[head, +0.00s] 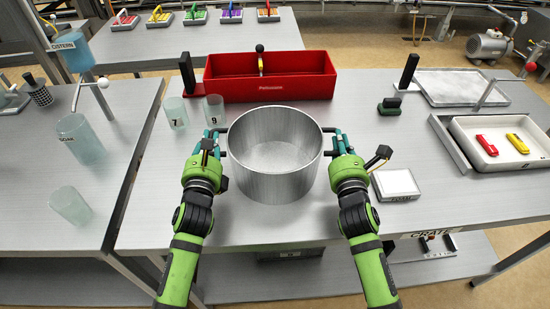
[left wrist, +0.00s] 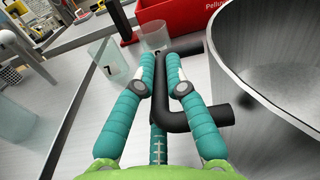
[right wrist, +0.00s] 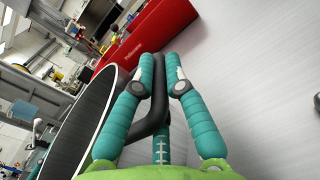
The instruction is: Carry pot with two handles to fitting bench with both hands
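The pot (head: 275,185), a large grey metal cylinder, is upright over the middle bench in front of me and looks empty. It has a black handle on each side. My left gripper (head: 214,141) has its teal fingers closed around the left handle (left wrist: 204,116). My right gripper (head: 338,142) has its fingers closed around the right handle (right wrist: 159,100). The pot's wall also shows in the left wrist view (left wrist: 250,60) and right wrist view (right wrist: 85,125). I cannot tell whether its base touches the bench.
A red bin (head: 270,88) stands behind the pot, with two glass cups (head: 176,113) to its left. Another bench (head: 125,108) stands left, and one (head: 200,42) behind.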

